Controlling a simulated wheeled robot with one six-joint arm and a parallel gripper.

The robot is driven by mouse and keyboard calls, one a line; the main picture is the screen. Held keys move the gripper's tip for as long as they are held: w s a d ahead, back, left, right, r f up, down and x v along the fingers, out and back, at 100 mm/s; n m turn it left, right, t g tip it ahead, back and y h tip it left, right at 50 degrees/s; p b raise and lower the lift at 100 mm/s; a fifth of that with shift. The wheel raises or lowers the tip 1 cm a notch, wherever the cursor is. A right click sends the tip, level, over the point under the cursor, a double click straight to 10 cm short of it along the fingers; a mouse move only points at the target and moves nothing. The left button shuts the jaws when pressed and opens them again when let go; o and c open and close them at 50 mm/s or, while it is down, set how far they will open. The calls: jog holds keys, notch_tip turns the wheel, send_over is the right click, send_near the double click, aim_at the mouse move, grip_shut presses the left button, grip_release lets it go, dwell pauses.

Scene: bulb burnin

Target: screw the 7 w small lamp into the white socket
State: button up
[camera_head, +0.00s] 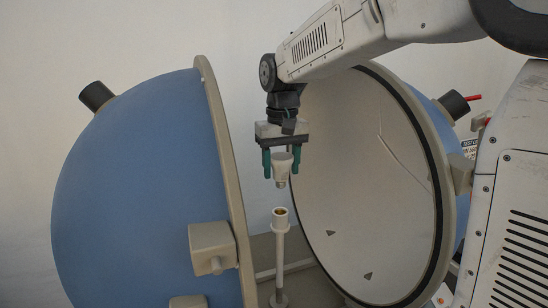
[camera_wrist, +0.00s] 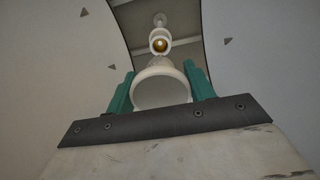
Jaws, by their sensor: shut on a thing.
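My gripper (camera_head: 281,163) points down with its green fingers shut on the small white lamp (camera_head: 282,164). The lamp hangs upright with its metal screw base downward. The white socket (camera_head: 280,218) stands on top of a thin post below the lamp, its brass-coloured inside facing up. A clear gap separates the lamp's base from the socket. In the wrist view the lamp's round white dome (camera_wrist: 161,90) sits between the green fingers, and the socket (camera_wrist: 160,42) shows beyond it. The lamp's screw base is hidden in the wrist view. No wattage marking is readable.
A large sphere is open in two halves. The blue left half (camera_head: 140,190) with its beige rim is close to the post, and the white-lined right half (camera_head: 365,190) stands to the right. Free room around the post is narrow.

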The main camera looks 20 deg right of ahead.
aim_at(281, 189)
jog(key=shift+w+f, duration=0.15)
jog(key=shift+f, duration=0.4)
notch_tip(281, 189, down, 4)
jog(key=shift+f, duration=0.4)
jog(key=shift+f, duration=1.05)
dwell(0.5)
jog(key=o, duration=1.1)
jog(key=shift+c, duration=0.2)
jog(key=shift+r, duration=0.1)
